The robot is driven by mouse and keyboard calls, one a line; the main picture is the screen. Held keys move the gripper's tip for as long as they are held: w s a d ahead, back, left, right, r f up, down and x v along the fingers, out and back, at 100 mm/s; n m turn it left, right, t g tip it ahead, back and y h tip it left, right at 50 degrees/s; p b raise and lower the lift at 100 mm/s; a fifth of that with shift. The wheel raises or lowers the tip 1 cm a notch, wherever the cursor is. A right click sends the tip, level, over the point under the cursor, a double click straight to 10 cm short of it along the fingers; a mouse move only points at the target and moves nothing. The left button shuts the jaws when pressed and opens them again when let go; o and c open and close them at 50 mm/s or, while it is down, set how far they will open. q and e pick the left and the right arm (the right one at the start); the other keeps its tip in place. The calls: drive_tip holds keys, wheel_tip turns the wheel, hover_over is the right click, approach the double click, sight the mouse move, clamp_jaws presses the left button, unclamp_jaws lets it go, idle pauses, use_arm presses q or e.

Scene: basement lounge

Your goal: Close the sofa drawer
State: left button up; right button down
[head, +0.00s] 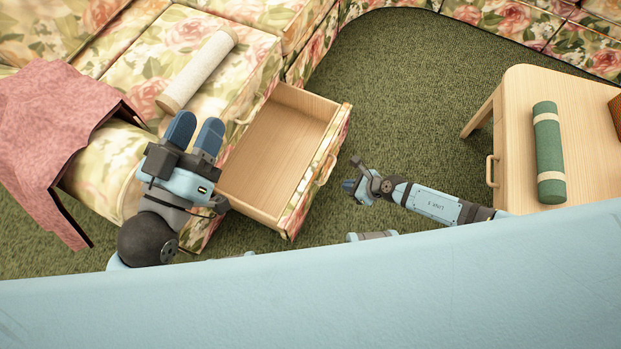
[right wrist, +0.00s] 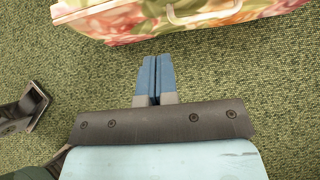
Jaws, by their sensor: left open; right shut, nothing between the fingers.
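The sofa drawer (head: 274,150) stands pulled out from the floral sofa's base in the head view, its wooden inside empty. Its floral front (head: 318,172) has a light handle (head: 328,168). In the right wrist view the drawer front (right wrist: 190,18) crosses the top, with the handle partly cut off. My left gripper (head: 197,128) is open and empty, over the sofa's edge just left of the drawer. My right gripper (head: 349,185) is shut and empty, in front of the drawer front. Its closed fingers (right wrist: 155,77) point at the front, with carpet showing between.
A pink blanket (head: 60,125) hangs over the sofa's left part, and a pale roll (head: 198,70) lies on the seat. A wooden table (head: 515,120) with a green roll (head: 548,150) stands at right. Green carpet (head: 400,90) is clear between sofa and table.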

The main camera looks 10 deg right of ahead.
drive_tip(key=b, duration=0.6)
approach(311, 180)
drive_tip(key=x, duration=0.6)
drive_tip(key=shift+a+f, duration=0.1)
drive_tip(key=shift+a, duration=0.05)
use_arm(q)
wheel_tip(311, 180, down, 9)
drive_tip(key=m+g, duration=0.1)
drive_tip(key=g, duration=0.2)
drive_tip(key=shift+d+g, duration=0.3)
drive_tip(key=shift+d, duration=0.05)
drive_tip(key=shift+w, duration=0.1)
use_arm(e)
drive_tip(key=shift+a, duration=0.15)
